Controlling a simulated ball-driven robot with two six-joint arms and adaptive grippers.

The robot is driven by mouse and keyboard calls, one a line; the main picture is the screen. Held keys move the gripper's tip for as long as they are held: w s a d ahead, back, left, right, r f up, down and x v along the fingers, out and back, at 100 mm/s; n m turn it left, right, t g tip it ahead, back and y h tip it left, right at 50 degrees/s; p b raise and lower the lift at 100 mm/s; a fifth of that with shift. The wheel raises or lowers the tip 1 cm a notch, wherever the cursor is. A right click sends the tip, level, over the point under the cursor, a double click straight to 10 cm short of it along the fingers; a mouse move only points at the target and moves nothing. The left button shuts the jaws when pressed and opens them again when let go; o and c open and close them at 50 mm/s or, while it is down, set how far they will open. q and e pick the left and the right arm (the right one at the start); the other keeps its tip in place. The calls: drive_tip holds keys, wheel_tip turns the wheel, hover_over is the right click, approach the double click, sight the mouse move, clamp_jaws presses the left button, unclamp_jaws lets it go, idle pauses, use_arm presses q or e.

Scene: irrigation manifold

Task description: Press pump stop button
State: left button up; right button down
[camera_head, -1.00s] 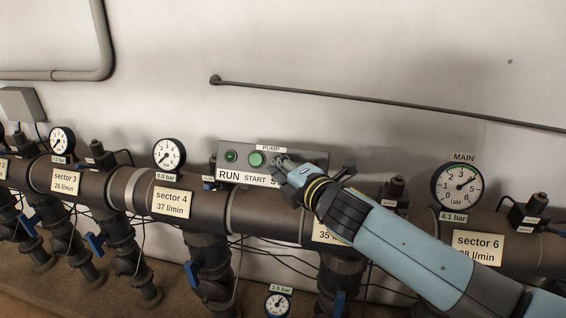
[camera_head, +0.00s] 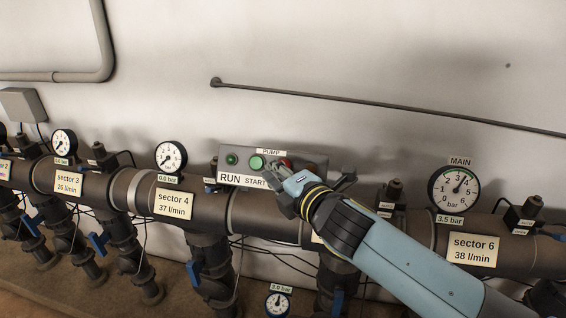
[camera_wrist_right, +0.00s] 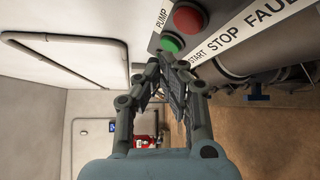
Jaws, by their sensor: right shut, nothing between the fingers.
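The grey pump control box (camera_head: 312,157) is mounted above the pipe, with a green START button (camera_head: 257,162) and a small green lamp (camera_head: 232,159) over the RUN label. The red STOP button (camera_head: 287,163) shows just above my right gripper (camera_head: 276,172), which partly covers that side of the box. In the right wrist view the red button (camera_wrist_right: 190,16) and green button (camera_wrist_right: 172,42) lie beyond the fingertips. My right gripper (camera_wrist_right: 164,62) is shut and empty; whether it touches the box is unclear. My left gripper is not in view.
A thick pipe (camera_head: 213,206) with valves runs along below the box. The MAIN gauge (camera_head: 455,188) reads 3.5 bar at right. A thin rod (camera_head: 390,105) crosses the wall above.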

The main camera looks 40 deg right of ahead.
drive_tip(key=shift+s+a+r+p, duration=0.5)
drive_tip(key=shift+s+a+r, duration=0.2)
drive_tip(key=shift+a, duration=0.2)
